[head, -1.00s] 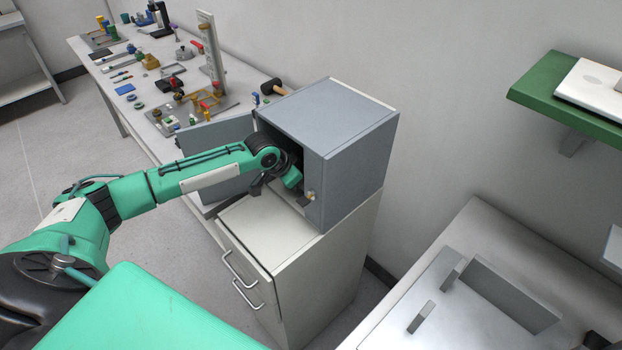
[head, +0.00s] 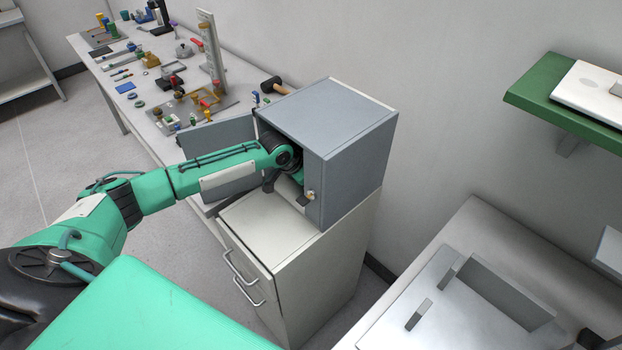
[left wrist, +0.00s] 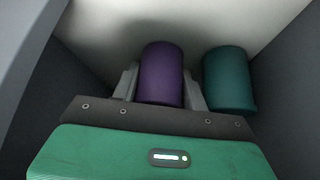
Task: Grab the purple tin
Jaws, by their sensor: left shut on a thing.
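The purple tin (left wrist: 161,74) stands inside the grey cabinet in the left wrist view. My left gripper (left wrist: 160,88) is around it, with one finger on each side, shut on the tin. In the head view my left arm reaches through the open front of the grey cabinet (head: 350,140). The gripper's fingers and the tin are hidden inside it in that view. My right gripper is not in view.
A teal tin (left wrist: 229,79) stands just right of the purple tin, close to the right finger. The cabinet door (head: 222,140) is swung open to the left. The cabinet sits on a white drawer unit (head: 270,235). A cluttered workbench (head: 140,120) is behind.

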